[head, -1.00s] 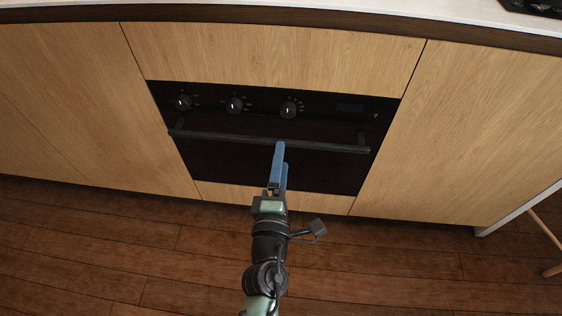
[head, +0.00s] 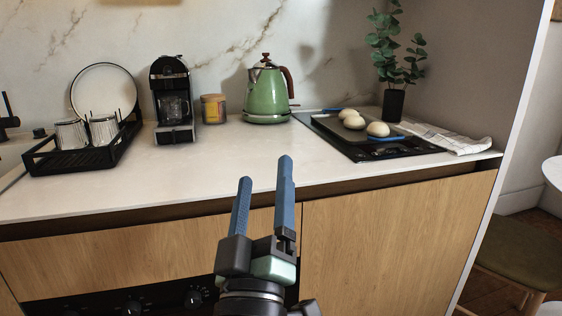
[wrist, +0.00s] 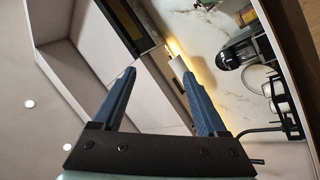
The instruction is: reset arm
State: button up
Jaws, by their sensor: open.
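My gripper (head: 264,178) has two blue fingers set apart, open with nothing between them. In the head view it stands upright in front of the wooden cabinet fronts, its fingertips overlapping the counter's front part in the picture. In the wrist view my gripper (wrist: 158,72) is also open and empty, against the wall and upper cabinets, with the picture tilted.
The white counter (head: 200,178) holds a black dish rack (head: 85,158), a coffee machine (head: 173,100), a jar (head: 214,108), a green kettle (head: 267,95) and a black cooktop (head: 345,140) with pale round items (head: 378,129). A plant (head: 393,60) stands behind. A chair (head: 520,255) is at right.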

jog(key=s+d+r+m+t, duration=0.15)
jog(key=s+r+m, duration=0.25)
jog(key=s+r, duration=0.45)
jog(key=s+d+r+m+t, duration=0.1)
jog(key=s+r+m+t, duration=0.3)
jog(key=r, duration=0.8)
notch_tip(320, 180, up, 31)
jog(key=g+y+p, duration=0.1)
jog(key=p, duration=3)
jog(key=shift+s+a+n+g+p, duration=0.15)
jog(key=shift+s+n+g+p, duration=0.05)
jog(key=shift+n+g+p, duration=0.15)
